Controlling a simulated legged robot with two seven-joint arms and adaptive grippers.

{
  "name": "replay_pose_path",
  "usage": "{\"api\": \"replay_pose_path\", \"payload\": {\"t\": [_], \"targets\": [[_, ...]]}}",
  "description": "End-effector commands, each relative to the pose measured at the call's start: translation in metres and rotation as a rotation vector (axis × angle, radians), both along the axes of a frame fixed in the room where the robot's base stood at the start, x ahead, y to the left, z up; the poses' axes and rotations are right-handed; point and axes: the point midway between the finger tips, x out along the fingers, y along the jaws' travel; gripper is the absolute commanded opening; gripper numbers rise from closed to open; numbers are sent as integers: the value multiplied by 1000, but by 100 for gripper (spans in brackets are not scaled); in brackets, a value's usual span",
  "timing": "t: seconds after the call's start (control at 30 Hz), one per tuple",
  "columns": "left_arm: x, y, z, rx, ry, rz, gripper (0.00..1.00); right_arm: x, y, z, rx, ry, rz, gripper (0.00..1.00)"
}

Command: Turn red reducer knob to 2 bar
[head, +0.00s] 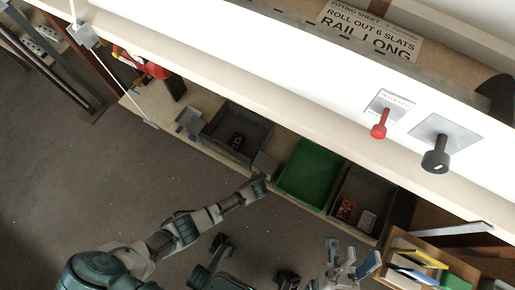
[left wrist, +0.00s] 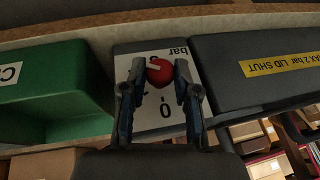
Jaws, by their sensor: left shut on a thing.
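The red reducer knob (left wrist: 160,72) sits on a pale plate (left wrist: 148,115) in the left wrist view. The print there is upside down: "bar", a "0" and another figure partly hidden by the knob. A white mark shows on the knob's left side; its exact reading I cannot tell. My left gripper (left wrist: 159,70) is shut on the knob, one finger at each side. In the head view my left arm reaches the shelf between the bins, and its gripper (head: 261,180) hides the knob. My right gripper (head: 348,262) is open and empty, low right, above the floor.
A green bin (left wrist: 50,92) and a dark box with a yellow "2 bar LID SHUT" label (left wrist: 275,65) flank the plate. A red handle (head: 380,124) and a black knob (head: 436,158) stick out from the white panel. A crate of parts (head: 428,252) stands beside my right gripper.

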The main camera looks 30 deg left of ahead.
Motion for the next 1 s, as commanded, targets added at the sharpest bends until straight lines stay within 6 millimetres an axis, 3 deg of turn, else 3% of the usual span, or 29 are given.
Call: {"api": "replay_pose_path", "payload": {"t": [0.27, 0.3, 0.37, 0.77, 1.0], "targets": [[-1, -1, -1, 2, 2, -1, 0, 1, 0, -3, -3, 7, -1, 37], [-1, -1, -1, 1, 2, -1, 40, 1, 0, -3, -3, 7, -1, 37], [-1, -1, -1, 0, 2, 0, 54, 1, 0, -3, -3, 6, -1, 37], [-3, -1, 3, 1, 1, 0, 54, -4, -1, 2, -2, -9, -2, 37], [-16, -8, 33, -2, -1, -1, 54, -3, -1, 2, -1, -6, -1, 37]]}}
